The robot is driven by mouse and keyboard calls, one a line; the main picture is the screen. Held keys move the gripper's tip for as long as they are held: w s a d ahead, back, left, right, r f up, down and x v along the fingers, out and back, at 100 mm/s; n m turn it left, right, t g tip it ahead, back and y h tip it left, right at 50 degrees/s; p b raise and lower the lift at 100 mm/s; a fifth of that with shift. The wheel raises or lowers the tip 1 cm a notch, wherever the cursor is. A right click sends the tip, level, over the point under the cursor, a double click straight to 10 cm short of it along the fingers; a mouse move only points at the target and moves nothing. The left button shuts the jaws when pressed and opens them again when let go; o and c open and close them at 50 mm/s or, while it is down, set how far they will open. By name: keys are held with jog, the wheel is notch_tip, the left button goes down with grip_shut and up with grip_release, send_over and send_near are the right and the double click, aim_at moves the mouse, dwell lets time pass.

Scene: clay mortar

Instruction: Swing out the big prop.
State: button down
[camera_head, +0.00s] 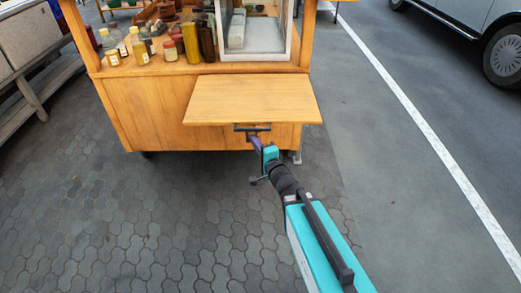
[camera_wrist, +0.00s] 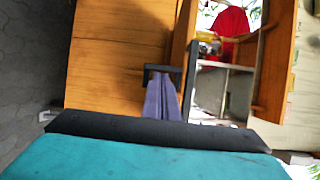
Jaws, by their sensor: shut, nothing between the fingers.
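The wooden cart (camera_head: 140,110) has a flat wooden leaf (camera_head: 250,99) standing out level from its front. Under the leaf's front edge is a dark bracket-like bar (camera_head: 253,127), which I take to be the prop. It also shows in the wrist view as a dark angled bar (camera_wrist: 190,70). My gripper (camera_head: 254,140) is just below the bar, under the leaf. In the wrist view my purple fingers (camera_wrist: 160,80) are together and empty, their tips at the bar's bent end. I cannot tell whether they touch it. The leaf hides the bar's upper part in the head view.
Bottles and jars (camera_head: 130,45) and a glass-sided case (camera_head: 252,30) stand on the cart. A grey metal leg (camera_head: 297,157) is at its lower right. A bench (camera_head: 30,60) is at left and a parked car (camera_head: 480,35) at right. Paving in front is clear.

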jog(key=shift+n+g+y, duration=0.3)
jog(key=shift+n+y, duration=0.3)
jog(key=shift+y, duration=0.3)
jog(key=s+a, duration=0.1)
jog(key=s, duration=0.1)
jog(key=s+a+f+p, duration=0.1)
jog(key=s+a, duration=0.1)
jog(key=shift+s+a, duration=0.1)
jog(key=s+d+p, duration=0.1)
jog(key=p, duration=0.1)
jog(key=d+m+h+p, duration=0.1)
jog(key=d+p, duration=0.1)
jog(key=p, duration=0.1)
jog(key=s+d+r+t+h+p, duration=0.1)
jog(key=p, duration=0.1)
jog(key=shift+s+d+r+p, duration=0.1)
jog(key=shift+s+d+p, duration=0.25)
